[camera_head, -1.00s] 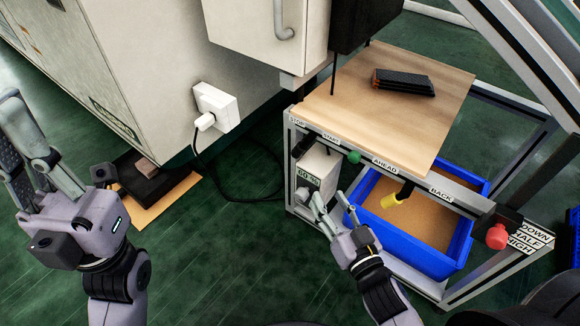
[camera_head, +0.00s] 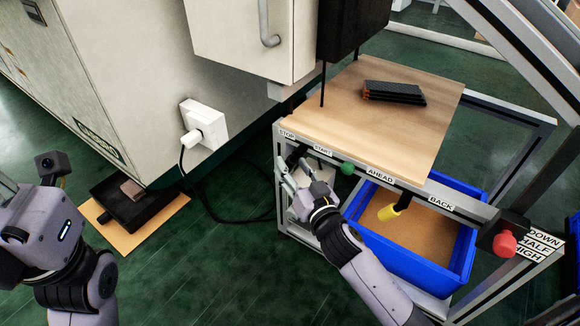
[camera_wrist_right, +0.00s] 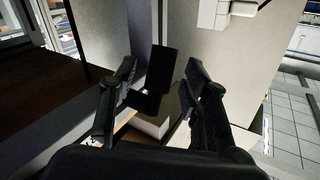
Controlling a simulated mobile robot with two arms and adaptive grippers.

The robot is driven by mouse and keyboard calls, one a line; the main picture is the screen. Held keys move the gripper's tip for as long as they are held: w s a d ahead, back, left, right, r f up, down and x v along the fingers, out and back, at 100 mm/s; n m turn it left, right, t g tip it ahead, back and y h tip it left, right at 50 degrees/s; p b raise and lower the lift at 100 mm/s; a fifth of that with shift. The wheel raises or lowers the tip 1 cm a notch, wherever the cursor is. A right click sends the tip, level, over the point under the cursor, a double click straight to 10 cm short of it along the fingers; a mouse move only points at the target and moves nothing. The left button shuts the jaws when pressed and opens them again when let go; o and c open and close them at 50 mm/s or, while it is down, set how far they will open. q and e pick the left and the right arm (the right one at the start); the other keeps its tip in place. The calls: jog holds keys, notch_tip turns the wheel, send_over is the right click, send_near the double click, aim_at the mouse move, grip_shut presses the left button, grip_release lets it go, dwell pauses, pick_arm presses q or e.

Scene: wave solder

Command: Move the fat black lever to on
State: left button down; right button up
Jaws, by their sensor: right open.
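The fat black lever (camera_head: 295,155) sits under the table's front rail, between the STOP and START labels. In the head view it is partly hidden by my right gripper (camera_head: 291,169). In the right wrist view a black block that looks like this lever (camera_wrist_right: 162,72) stands between the open fingers of my right gripper (camera_wrist_right: 158,88), with space on each side. I cannot tell whether either finger touches it. My left gripper is at the left edge of the head view, with its fingers mostly cut off.
A green knob (camera_head: 347,168), a yellow lever (camera_head: 389,212) and a red knob (camera_head: 505,243) lie to the right along the rail. A blue bin (camera_head: 467,240) is below. Black parts (camera_head: 394,92) lie on the wooden tabletop (camera_head: 420,140). A cable hangs from the white socket box (camera_head: 210,120).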

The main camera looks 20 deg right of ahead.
jog(key=shift+w+a, duration=0.15)
jog(key=shift+w, duration=1)
jog(key=shift+c, duration=0.4)
grip_shut()
